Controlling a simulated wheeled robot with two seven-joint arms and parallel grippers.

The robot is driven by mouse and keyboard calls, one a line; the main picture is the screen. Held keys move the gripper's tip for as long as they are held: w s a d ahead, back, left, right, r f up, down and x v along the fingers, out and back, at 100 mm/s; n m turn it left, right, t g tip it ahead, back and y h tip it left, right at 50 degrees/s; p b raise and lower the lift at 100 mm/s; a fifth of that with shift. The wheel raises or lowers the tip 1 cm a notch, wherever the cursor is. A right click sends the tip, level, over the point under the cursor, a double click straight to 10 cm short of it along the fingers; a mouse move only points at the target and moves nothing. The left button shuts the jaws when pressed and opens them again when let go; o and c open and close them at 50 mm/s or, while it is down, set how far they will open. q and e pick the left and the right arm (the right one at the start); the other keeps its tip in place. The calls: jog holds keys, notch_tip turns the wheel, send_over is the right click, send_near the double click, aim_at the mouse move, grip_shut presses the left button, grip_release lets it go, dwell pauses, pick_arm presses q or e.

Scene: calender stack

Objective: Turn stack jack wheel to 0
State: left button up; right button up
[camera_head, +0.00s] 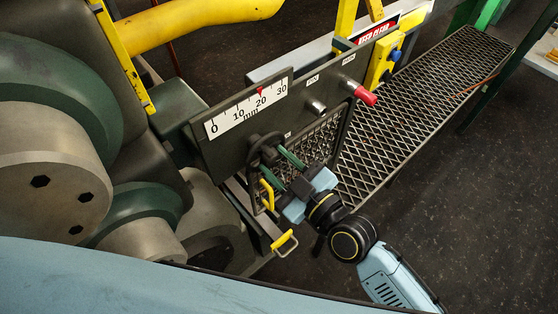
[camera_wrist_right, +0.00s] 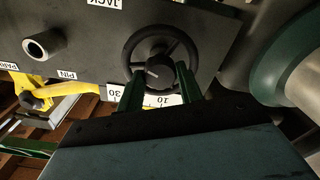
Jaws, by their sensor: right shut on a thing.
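The stack jack wheel (camera_head: 254,158) is a dark round handwheel on the grey panel, below the scale. It shows whole, with its hub and a light mark, in the right wrist view (camera_wrist_right: 135,45). The white scale (camera_head: 229,120) reads 0, 10, 20, 30 mm from left to right, and its red pointer (camera_head: 261,91) stands at about 20. My right gripper (camera_head: 280,162) reaches the wheel from the lower right. Its two green fingers (camera_wrist_right: 160,86) straddle the lower part of the wheel and are shut on it. My left gripper is out of view.
A red-tipped pin (camera_head: 365,95) and a bare metal socket (camera_head: 317,107) stick out of the panel right of the scale. Yellow handles (camera_head: 283,241) sit below the wheel. Large rollers (camera_head: 45,170) fill the left. A mesh walkway (camera_head: 415,100) runs behind; dark floor is clear at right.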

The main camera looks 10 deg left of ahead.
jog(key=shift+m, duration=1.2)
jog(key=shift+m+p, duration=0.3)
jog(key=o, duration=1)
jog(key=b+v, duration=0.1)
jog(key=v, duration=1.2)
jog(key=shift+d, duration=0.15)
jog(key=shift+s, duration=0.1)
